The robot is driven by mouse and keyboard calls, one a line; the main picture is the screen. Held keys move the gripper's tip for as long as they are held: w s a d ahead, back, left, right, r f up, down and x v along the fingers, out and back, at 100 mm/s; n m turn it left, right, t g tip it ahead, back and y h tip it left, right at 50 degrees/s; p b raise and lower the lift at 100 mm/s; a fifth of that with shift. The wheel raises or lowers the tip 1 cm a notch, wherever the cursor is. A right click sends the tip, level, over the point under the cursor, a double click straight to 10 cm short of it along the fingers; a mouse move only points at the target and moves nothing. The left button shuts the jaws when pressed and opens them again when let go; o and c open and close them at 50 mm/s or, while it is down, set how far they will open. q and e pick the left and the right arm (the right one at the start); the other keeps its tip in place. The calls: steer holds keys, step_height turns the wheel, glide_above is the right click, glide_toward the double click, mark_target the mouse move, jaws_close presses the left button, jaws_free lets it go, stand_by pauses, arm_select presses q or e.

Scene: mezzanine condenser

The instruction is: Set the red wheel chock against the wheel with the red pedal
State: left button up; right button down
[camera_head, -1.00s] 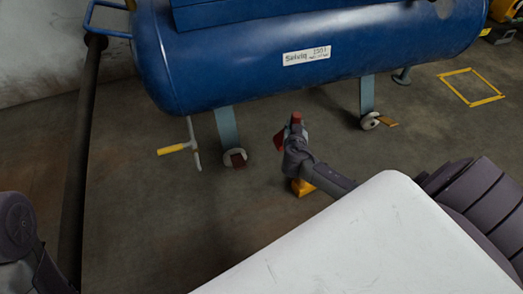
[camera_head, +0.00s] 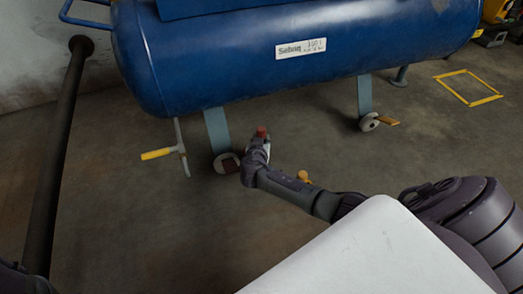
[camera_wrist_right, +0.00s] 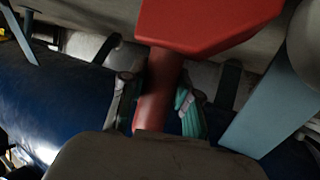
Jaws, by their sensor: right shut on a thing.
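My right gripper (camera_head: 258,152) is shut on the handle of the red wheel chock (camera_wrist_right: 205,22). In the head view only a red bit of the chock (camera_head: 262,131) shows above the gripper. In the right wrist view the fingers (camera_wrist_right: 157,100) close around the red handle, and the wedge-shaped block lies beyond them. The wheel (camera_head: 220,167) with the dark red pedal (camera_head: 230,166) is under the tank's near left leg, just left of my right gripper. Whether the chock touches this wheel cannot be told. My left gripper is out of view.
The blue tank (camera_head: 300,80) hangs low above the work area. Another wheel (camera_head: 368,123) has an orange pedal (camera_head: 389,121). An orange object (camera_head: 304,177) is partly hidden behind my right arm. Floor in front is clear.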

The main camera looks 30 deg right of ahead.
step_height(320, 180, down, 4)
steer(key=b, duration=0.2)
steer(key=shift+d+b, duration=0.1)
steer(key=shift+b, duration=0.3)
steer(key=shift+r, duration=0.25)
steer(key=shift+f, duration=0.15)
steer(key=c, duration=0.8)
jaws_free()
steer(key=shift+c, duration=0.2)
